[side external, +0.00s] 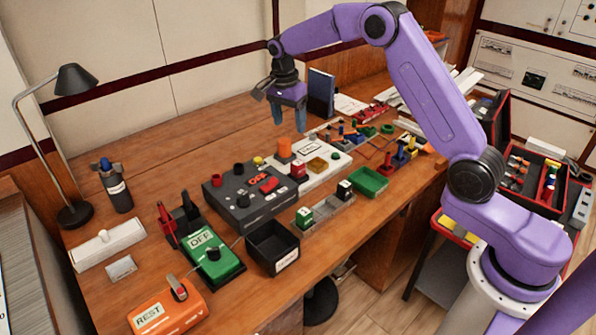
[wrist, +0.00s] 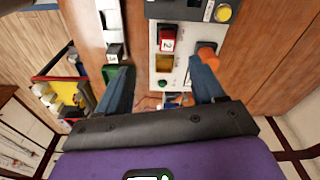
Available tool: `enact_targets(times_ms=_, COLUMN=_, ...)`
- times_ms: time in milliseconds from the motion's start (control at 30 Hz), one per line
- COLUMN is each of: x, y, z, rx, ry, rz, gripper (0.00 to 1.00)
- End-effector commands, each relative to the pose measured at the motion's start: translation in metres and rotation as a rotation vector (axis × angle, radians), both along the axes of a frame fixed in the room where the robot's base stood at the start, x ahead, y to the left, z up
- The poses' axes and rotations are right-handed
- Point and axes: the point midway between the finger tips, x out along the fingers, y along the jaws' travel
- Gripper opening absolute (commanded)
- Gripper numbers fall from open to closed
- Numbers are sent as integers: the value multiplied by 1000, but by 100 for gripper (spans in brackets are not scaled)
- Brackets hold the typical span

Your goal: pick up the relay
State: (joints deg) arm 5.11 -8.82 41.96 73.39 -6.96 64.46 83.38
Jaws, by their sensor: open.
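My gripper (side external: 274,116) is open and empty, well above the back of the bench. Its two blue fingers also show spread apart in the wrist view (wrist: 162,66). No part is clearly marked as the relay. Candidates are small blocks: a red one (side external: 298,170) with a white label, also in the wrist view (wrist: 166,40), and two label-topped ones, one green (side external: 305,216) and one dark (side external: 344,190), on a grey rail (side external: 325,210).
A dark grey control box (side external: 232,208) adjoins the white panel. A black bin (side external: 273,248) and a green tray (side external: 369,182) stand near the front edge. A green OFF switch (side external: 215,260), an orange REST box (side external: 165,312) and a lamp (side external: 75,150) are left. The back left bench is clear.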

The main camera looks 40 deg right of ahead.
Motion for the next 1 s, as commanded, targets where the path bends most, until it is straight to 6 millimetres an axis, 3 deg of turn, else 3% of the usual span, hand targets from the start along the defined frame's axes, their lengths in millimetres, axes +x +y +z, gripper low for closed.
enact_targets(times_ms=167, x=15, y=-30, z=-13, rx=-8, ry=-9, rz=-180, gripper=68)
enact_targets(times_ms=367, x=18, y=-40, z=-24, rx=-11, ry=-12, rz=-236, gripper=68)
enact_targets(times_ms=1000, x=18, y=-52, z=-131, rx=-11, ry=-11, rz=-232, gripper=68)
